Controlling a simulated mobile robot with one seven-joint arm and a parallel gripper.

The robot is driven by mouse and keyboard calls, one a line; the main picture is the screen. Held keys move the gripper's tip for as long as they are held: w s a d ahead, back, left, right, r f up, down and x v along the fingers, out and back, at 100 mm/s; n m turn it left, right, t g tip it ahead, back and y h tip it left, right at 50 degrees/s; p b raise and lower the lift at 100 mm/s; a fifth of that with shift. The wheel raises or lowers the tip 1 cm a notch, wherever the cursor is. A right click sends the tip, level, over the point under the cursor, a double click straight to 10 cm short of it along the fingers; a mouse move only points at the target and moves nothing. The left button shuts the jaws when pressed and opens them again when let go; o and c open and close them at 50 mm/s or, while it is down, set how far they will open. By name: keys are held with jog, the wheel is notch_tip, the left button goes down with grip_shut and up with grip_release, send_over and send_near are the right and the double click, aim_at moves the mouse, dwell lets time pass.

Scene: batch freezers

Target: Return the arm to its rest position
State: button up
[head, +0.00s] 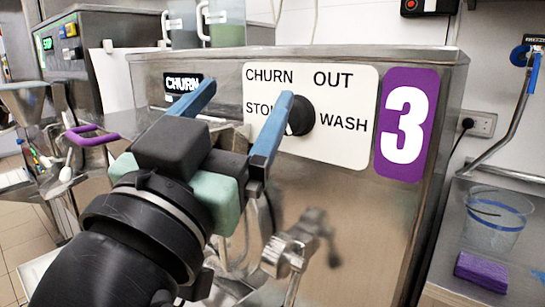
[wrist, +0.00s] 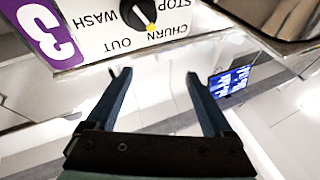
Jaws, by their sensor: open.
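My gripper (head: 242,98) is in front of the machine's control panel, its two blue fingers spread and pointing up in the head view. The right finger overlaps part of the black knob (head: 302,114) in that view. In the wrist view my gripper (wrist: 158,75) is open with nothing between the fingers. The knob (wrist: 136,11) lies beyond the fingertips there, apart from them, with its yellow mark on the side toward the word CHURN. The white label plate (head: 346,86) reads CHURN, OUT, STOP and WASH, partly hidden by my finger.
A purple sign with a 3 (head: 406,124) is right of the plate. A blurred metal spout (head: 291,247) is below my gripper. A clear container (head: 494,222) and a purple sponge (head: 481,271) are on the right counter. Another machine (head: 88,62) stands at left.

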jog(key=s+d+r+n+t+y, duration=0.4)
jog(key=s+r+t+y, duration=0.1)
jog(key=s+r+t, duration=0.15)
notch_tip(320, 180, up, 14)
jog(key=p, duration=1.3)
jog(key=shift+s+n+y+p, duration=0.2)
jog(key=shift+n+y+p, duration=0.1)
jog(key=shift+y+p, duration=0.1)
jog(key=shift+r+g, duration=0.1)
jog(key=shift+g, duration=0.15)
dwell(0.6)
